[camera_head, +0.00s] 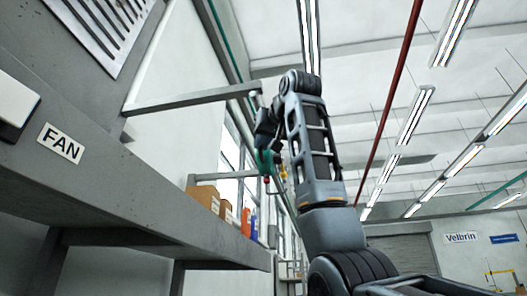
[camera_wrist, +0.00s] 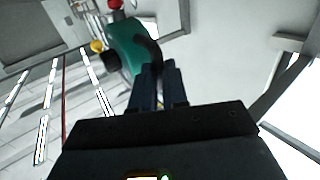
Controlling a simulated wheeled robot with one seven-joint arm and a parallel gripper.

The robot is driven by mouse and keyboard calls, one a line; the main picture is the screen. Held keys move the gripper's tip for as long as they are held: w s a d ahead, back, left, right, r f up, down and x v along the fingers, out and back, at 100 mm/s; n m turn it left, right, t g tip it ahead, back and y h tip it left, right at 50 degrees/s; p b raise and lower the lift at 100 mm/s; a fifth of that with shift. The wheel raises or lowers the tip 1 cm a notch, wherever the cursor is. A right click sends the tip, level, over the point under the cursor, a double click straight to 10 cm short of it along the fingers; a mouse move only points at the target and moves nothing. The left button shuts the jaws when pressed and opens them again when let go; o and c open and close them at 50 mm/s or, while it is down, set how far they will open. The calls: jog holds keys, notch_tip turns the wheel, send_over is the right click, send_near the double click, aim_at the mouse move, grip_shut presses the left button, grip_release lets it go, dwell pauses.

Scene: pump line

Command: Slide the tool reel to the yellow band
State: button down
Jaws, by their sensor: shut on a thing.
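A green body with a dark curved handle, which looks like the tool reel (camera_head: 264,159), is at my gripper (camera_head: 266,146) in the head view. In the wrist view the same green reel (camera_wrist: 126,44) sits just beyond the fingertips. My gripper (camera_wrist: 157,68) is shut on its dark curved handle, which runs between the two fingers. A red part and a round yellow part (camera_wrist: 97,46) show beside the reel. I cannot make out the yellow band for certain. What the reel hangs from is hidden or too small to tell.
A grey shelf (camera_head: 130,205) with a FAN label (camera_head: 60,143) runs along the left. Boxes and bottles (camera_head: 225,210) stand at its far end. Grey wall brackets (camera_head: 190,99) reach out above it. A red pipe (camera_head: 392,95) and ceiling lights are overhead; open air lies right of my arm.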

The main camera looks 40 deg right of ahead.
jog(key=c, duration=1.1)
grip_release()
jog(key=shift+c, duration=0.2)
jog(key=b+v, duration=0.2)
jog(key=v, duration=0.5)
jog(key=shift+s, duration=0.35)
jog(key=shift+a, duration=0.15)
